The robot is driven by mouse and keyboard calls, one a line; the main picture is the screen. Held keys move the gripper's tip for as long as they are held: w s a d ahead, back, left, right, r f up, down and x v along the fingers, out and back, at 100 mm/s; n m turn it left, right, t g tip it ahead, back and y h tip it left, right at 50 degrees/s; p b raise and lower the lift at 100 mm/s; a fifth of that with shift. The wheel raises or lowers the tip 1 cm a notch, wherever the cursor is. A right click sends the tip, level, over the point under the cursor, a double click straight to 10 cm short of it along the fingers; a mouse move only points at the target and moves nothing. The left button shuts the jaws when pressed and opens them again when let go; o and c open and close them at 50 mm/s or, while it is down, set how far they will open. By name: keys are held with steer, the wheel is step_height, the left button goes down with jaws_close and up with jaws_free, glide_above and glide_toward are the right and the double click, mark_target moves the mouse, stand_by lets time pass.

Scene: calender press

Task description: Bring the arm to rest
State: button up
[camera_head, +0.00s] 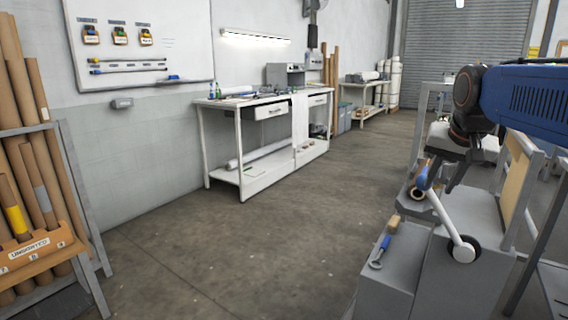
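My arm (525,98) is blue with dark joints and reaches in from the right edge. My gripper (440,188) points down and left over the grey press housing. Just beside the left finger is the blue grip (422,176) of a crank. The crank's pale lever (442,214) runs down to a dark round hub (466,249) on the housing. Whether the finger touches the grip cannot be told.
The grey press (463,225) fills the lower right. A brush (392,225) and a wrench (379,252) lie on its lower block (384,285). A white workbench (225,140) stands along the wall. A rack of brown tubes (75,185) is at left. The middle floor is clear.

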steer(key=s+a+f+n, duration=0.3)
steer(key=s+a+f, duration=0.1)
steer(key=s+f, duration=0.6)
steer(key=s+a+f+n+y, duration=0.1)
steer(key=s+a+f, duration=0.3)
steer(key=s+f, duration=0.7)
steer(key=shift+s+a+n+g, duration=0.2)
steer(key=shift+s+n+g, duration=0.1)
steer(key=shift+s+n, duration=0.55)
steer(key=shift+f, duration=0.1)
